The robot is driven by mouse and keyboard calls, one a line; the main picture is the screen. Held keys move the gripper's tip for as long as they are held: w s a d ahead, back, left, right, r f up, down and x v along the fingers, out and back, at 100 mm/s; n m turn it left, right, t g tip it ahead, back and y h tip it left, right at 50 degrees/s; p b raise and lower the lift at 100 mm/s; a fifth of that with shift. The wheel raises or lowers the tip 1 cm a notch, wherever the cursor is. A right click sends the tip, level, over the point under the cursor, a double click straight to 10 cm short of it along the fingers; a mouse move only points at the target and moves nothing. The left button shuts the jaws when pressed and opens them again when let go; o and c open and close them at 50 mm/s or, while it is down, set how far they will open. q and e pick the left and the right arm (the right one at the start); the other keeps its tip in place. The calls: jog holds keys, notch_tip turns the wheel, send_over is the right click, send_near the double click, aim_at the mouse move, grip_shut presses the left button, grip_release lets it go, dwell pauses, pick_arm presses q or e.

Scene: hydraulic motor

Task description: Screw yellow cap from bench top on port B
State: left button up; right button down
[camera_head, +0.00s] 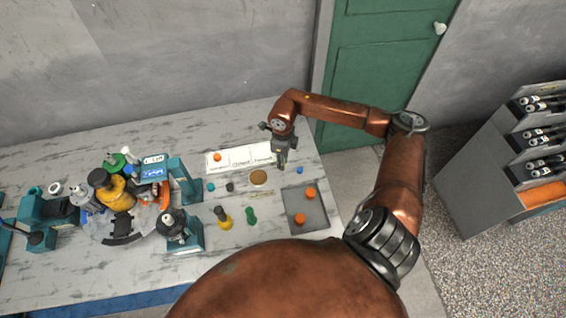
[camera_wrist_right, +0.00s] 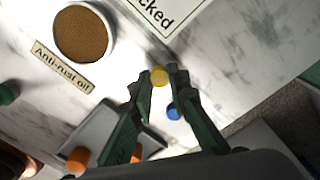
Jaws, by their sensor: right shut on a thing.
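The yellow cap (camera_wrist_right: 159,76) shows in the right wrist view between the fingertips of my right gripper (camera_wrist_right: 160,82). The gripper is shut on it, above the bench top. In the head view my right gripper (camera_head: 282,164) points down at the right part of the bench, and the cap cannot be made out there. The hydraulic motor (camera_head: 115,193), with a yellow body, sits on the left part of the bench, well away from this gripper. Port B cannot be picked out at this size. My left gripper is not in view.
A blue cap (camera_wrist_right: 174,112) lies close by my right gripper. A teal vise (camera_head: 185,232) stands beside the motor.

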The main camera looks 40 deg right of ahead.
jog(key=shift+r+p, duration=1.1)
jog(key=shift+r, duration=1.2)
jog(key=shift+a, duration=0.1)
